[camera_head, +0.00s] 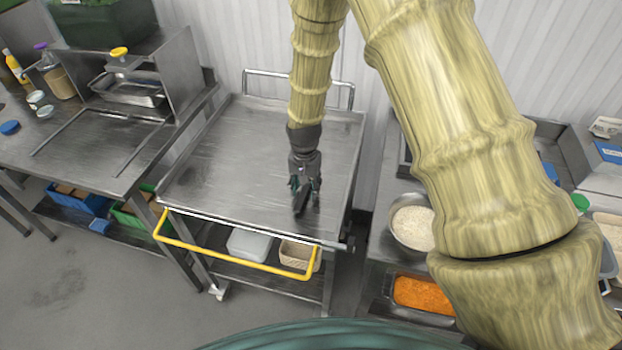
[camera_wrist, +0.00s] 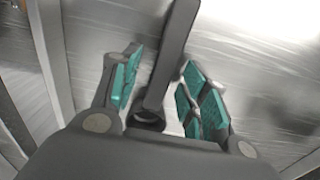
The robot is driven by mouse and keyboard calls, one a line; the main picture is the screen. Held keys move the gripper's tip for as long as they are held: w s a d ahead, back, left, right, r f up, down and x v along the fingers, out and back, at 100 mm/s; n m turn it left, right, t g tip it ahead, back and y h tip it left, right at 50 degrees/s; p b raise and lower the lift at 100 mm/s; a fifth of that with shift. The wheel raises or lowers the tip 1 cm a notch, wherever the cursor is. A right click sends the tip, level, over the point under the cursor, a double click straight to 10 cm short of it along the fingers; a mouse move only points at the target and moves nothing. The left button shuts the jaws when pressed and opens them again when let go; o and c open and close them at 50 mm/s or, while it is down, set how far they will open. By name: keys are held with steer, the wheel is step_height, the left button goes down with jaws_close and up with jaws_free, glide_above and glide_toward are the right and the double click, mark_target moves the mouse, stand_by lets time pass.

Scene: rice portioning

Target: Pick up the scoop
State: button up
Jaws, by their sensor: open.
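The scoop shows in the wrist view as a dark grey handle (camera_wrist: 168,62) with a ring-shaped hole at its near end. Its bowl is out of that view. In the head view the scoop (camera_head: 300,204) is a small dark shape at the front part of the cart top, partly hidden by my gripper (camera_head: 305,187). In the wrist view my gripper (camera_wrist: 164,80) is open, with teal pads on either side of the handle. Gaps show between the pads and the handle.
The steel cart top (camera_head: 235,150) is otherwise clear, with a yellow rail (camera_head: 235,257) at its front. A steel bench (camera_head: 75,160) adjoins on the left.

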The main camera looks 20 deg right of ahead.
steer(key=shift+w+f, duration=0.25)
steer(key=shift+w, duration=0.1)
steer(key=shift+s+r, duration=0.3)
steer(key=shift+s, duration=0.05)
steer(key=c, duration=0.7)
jaws_close()
steer(key=shift+w+f, duration=0.1)
steer(key=shift+f, duration=0.05)
